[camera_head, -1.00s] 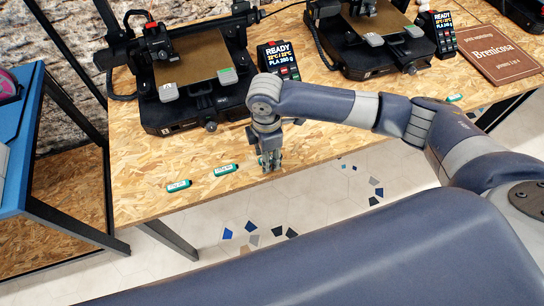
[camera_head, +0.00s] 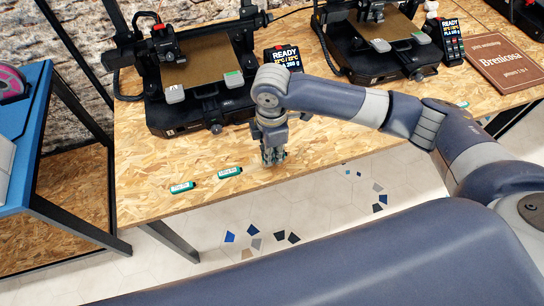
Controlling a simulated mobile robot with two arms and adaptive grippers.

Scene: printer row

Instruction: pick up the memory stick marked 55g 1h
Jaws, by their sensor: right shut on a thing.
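My right gripper (camera_head: 273,159) points down over the front edge area of the wooden table (camera_head: 205,208). It is shut on a small green memory stick (camera_head: 283,154), mostly hidden by the fingers. Its marking cannot be read, and I cannot tell whether it is clear of the table. Two more green memory sticks with white labels lie on the table to the left: a nearer one (camera_head: 229,172) and a farther-left one (camera_head: 182,187). Their labels are too small to read surely. Another small green thing (camera_head: 463,104) shows at the right, partly behind my arm. My left gripper is not in view.
A black printer (camera_head: 200,105) stands behind my gripper, with a display (camera_head: 283,60) beside it. A second printer (camera_head: 385,45) and a brown book (camera_head: 506,62) are at the right. A blue-topped stand (camera_head: 22,110) is at the left.

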